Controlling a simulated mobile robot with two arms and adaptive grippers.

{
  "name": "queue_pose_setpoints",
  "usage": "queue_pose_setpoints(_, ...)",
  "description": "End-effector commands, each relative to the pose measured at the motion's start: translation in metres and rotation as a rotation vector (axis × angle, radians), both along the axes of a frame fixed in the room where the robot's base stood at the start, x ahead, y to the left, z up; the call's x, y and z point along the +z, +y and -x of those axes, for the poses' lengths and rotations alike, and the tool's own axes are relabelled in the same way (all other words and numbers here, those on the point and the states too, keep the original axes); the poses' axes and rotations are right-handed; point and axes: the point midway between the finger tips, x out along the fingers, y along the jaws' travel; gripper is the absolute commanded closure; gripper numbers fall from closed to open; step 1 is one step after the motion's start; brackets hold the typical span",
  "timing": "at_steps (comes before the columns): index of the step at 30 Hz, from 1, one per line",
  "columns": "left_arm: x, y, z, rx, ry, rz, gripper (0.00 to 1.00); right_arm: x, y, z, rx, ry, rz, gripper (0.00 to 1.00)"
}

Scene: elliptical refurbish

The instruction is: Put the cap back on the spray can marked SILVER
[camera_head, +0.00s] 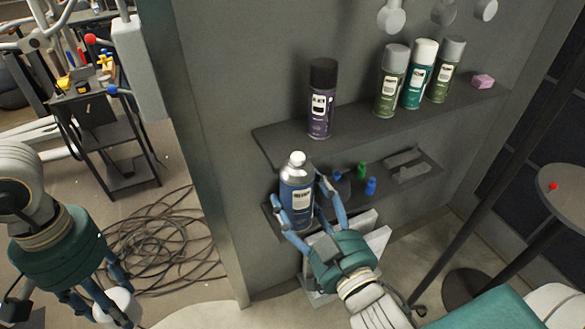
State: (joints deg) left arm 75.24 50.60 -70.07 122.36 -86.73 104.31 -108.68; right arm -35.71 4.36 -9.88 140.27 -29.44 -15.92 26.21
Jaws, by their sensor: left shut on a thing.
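A blue spray can (296,187) with a white nozzle bare on top stands upright at the lower shelf. Its label is too small to read surely. My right gripper (302,193) has its two blue fingers on either side of this can and appears shut on it. My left gripper (105,308) is at the lower left, low and well away from the can. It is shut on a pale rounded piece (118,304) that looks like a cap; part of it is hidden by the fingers.
The upper shelf (280,140) holds a purple can with a black cap (321,98), several green cans (391,85) and a pink block (483,82). Small blue and green pieces (370,186) lie on the lower shelf right of the can. Cables (160,240) coil on the floor.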

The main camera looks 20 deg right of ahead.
Motion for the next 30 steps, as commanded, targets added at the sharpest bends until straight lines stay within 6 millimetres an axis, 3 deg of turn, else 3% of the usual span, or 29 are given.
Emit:
queue_pose_setpoints(19,0.000,0.000,0.000,0.000,0.000,0.000,0.62,-0.015,0.115,0.016,0.577,-0.005,0.005,0.77)
queue_pose_setpoints(30,0.000,0.000,0.000,0.000,0.000,0.000,0.62,-0.018,0.131,0.019,0.653,0.000,-0.001,0.77)
